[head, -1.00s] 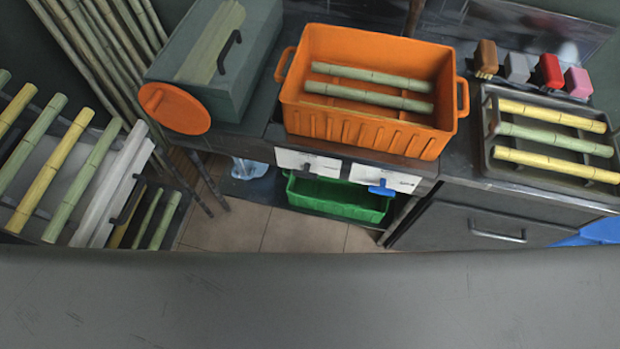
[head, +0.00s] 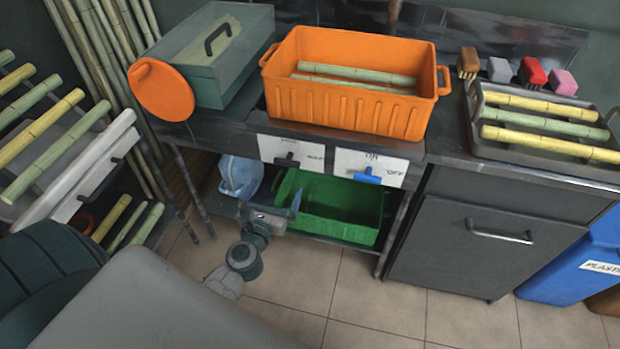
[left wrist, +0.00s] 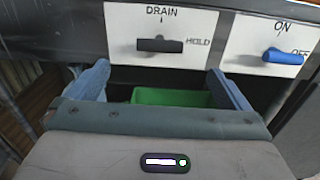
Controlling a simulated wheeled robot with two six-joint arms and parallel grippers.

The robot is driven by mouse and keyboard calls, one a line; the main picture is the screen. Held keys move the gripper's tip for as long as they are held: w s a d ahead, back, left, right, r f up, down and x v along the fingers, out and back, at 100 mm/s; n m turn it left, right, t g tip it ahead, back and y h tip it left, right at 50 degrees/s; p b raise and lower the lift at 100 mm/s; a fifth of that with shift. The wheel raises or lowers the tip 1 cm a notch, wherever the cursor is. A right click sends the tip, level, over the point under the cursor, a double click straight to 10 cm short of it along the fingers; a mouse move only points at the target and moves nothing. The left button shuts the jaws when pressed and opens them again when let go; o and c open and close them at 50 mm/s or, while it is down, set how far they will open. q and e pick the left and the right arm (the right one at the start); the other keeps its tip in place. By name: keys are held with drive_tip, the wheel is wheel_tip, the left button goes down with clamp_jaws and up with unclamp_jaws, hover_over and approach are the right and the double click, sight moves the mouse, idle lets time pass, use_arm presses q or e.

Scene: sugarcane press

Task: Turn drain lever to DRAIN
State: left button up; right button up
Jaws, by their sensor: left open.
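The black drain lever (head: 288,161) is on the left white panel (head: 270,145) on the counter front. In the left wrist view the lever (left wrist: 160,45) lies level, its right end toward HOLD; the DRAIN mark is above it. My left gripper (head: 270,201) is below the panel, in front of the green bin. Its blue fingers (left wrist: 158,70) are spread wide and empty in the left wrist view, just below the lever and apart from it. My right gripper is in neither view.
A blue switch (head: 367,175) is on the panel to the right, at OFF. The green bin (head: 335,228) is on the shelf below. An orange crate (head: 350,105) holding canes stands on the counter above. The tiled floor in front is clear.

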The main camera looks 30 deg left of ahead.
sight(286, 165)
use_arm(q)
drive_tip(key=p+x, duration=0.1)
drive_tip(key=x, duration=1)
drive_tip(key=shift+r+p, duration=0.1)
drive_tip(key=shift+p, duration=0.2)
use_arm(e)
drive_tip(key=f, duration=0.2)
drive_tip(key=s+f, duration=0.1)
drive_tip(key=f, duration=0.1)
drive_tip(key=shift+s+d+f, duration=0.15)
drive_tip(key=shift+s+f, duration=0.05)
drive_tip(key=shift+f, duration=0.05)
use_arm(q)
drive_tip(key=c, duration=0.9)
drive_tip(key=shift+o, duration=0.2)
